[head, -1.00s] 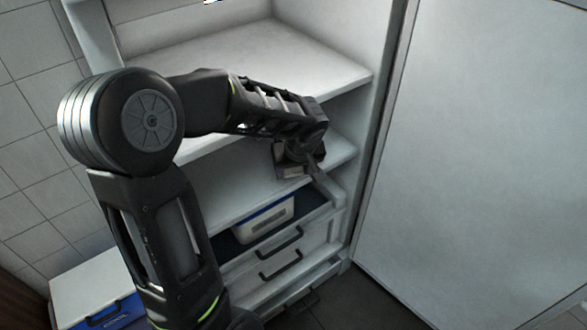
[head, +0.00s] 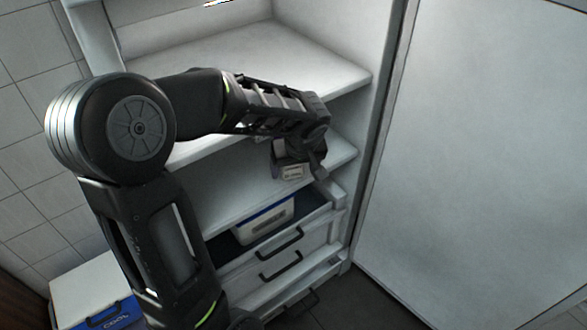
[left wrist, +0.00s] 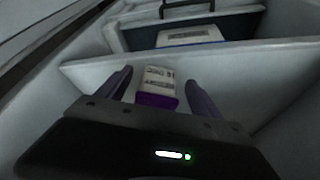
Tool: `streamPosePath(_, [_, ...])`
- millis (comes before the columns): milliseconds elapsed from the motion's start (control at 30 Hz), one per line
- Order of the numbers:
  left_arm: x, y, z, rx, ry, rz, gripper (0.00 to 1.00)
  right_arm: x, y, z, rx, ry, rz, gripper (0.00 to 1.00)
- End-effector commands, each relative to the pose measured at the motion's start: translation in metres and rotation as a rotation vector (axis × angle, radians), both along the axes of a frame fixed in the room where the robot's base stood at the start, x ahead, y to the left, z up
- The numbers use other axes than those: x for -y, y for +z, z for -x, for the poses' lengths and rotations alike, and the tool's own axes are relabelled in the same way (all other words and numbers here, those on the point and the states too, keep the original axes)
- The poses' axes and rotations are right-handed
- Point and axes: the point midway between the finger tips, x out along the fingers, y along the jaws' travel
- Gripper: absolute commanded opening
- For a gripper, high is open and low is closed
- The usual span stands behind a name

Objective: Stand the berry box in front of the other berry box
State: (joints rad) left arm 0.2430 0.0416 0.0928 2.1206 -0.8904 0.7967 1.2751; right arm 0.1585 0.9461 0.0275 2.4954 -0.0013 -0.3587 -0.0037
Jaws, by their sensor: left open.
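A small box with a pale, printed face and a purple side (left wrist: 157,87), apparently a berry box, shows in the left wrist view. It lies between the two spread fingers of my left gripper (left wrist: 158,80), with a gap at each side. In the head view my left gripper (head: 298,163) is over the lower part of the white cabinet. A pale printed patch shows at it there; I cannot tell whether it is the box. I cannot make out a second berry box. My right gripper is not in view.
A white container with blue edging (head: 264,221) sits in the open drawer (head: 228,247) below the shelf (head: 228,195). A blue and white cool box (head: 88,285) stands at the lower left. A large white panel (head: 480,150) bounds the right side.

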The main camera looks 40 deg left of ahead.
Motion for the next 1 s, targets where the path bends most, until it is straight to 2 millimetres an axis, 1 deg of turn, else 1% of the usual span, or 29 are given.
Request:
streamPosePath(33, [0.003, 0.011, 0.002, 0.004, -0.001, -0.001, 0.76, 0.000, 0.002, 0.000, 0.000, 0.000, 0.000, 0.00])
streamPosePath(133, [0.009, 0.032, 0.007, 0.006, -0.001, -0.001, 0.76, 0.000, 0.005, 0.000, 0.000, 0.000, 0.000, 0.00])
streamPosePath(200, [0.024, 0.026, 0.019, 0.001, -0.004, -0.001, 0.76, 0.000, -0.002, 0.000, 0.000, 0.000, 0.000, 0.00])
streamPosePath(400, [0.063, 0.026, 0.052, 0.002, -0.004, -0.001, 0.76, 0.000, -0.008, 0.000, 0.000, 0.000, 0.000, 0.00])
streamPosePath(500, [0.079, 0.026, 0.065, 0.002, -0.004, -0.001, 0.76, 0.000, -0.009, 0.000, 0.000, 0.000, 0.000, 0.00])
streamPosePath(600, [0.091, 0.027, 0.075, 0.001, -0.001, 0.000, 0.76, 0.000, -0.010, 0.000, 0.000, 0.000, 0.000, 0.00])
streamPosePath(733, [0.100, 0.027, 0.082, 0.001, -0.001, 0.000, 0.76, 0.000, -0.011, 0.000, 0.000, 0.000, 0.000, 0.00])
streamPosePath(1000, [0.102, 0.027, 0.083, 0.000, 0.001, 0.000, 0.76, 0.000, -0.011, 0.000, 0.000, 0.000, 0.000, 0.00])
